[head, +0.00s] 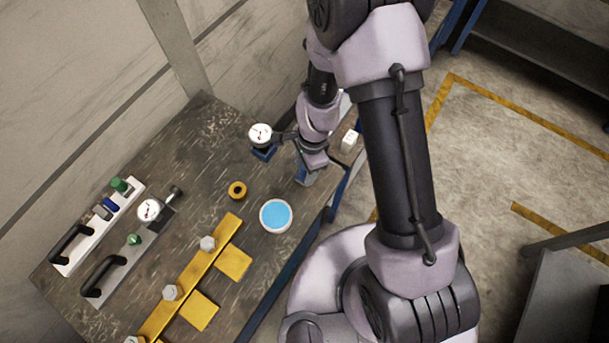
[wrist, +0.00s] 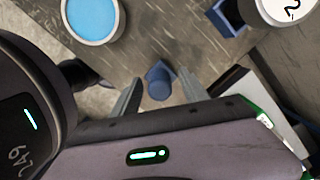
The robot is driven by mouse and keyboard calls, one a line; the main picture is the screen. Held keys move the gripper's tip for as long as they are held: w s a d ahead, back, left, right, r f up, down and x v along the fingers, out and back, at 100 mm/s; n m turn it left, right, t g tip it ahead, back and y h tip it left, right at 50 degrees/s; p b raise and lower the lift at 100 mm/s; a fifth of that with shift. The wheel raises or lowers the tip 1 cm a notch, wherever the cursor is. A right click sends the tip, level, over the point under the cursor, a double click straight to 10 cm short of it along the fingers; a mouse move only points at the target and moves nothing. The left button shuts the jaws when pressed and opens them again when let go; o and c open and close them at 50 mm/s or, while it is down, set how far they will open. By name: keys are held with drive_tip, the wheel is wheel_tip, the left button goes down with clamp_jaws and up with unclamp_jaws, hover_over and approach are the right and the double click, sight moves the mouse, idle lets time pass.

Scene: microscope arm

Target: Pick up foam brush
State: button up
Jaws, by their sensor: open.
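A small blue piece (wrist: 160,82) with a rounded end and a pointed part behind it shows in the wrist view. It appears to be the foam brush, though its full shape is hidden. My gripper (wrist: 158,90) is open, with one grey finger on each side of the blue piece. I cannot tell whether the fingers touch it. In the head view my gripper (head: 310,168) is low over the table's right edge, and my arm hides most of what is under it.
Handled fixtures and a yellow bar fill the left.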

drive_tip(key=shift+f, duration=0.4)
drive_tip(key=shift+r, duration=0.15)
clamp_jaws()
drive_tip(key=shift+r, duration=0.1)
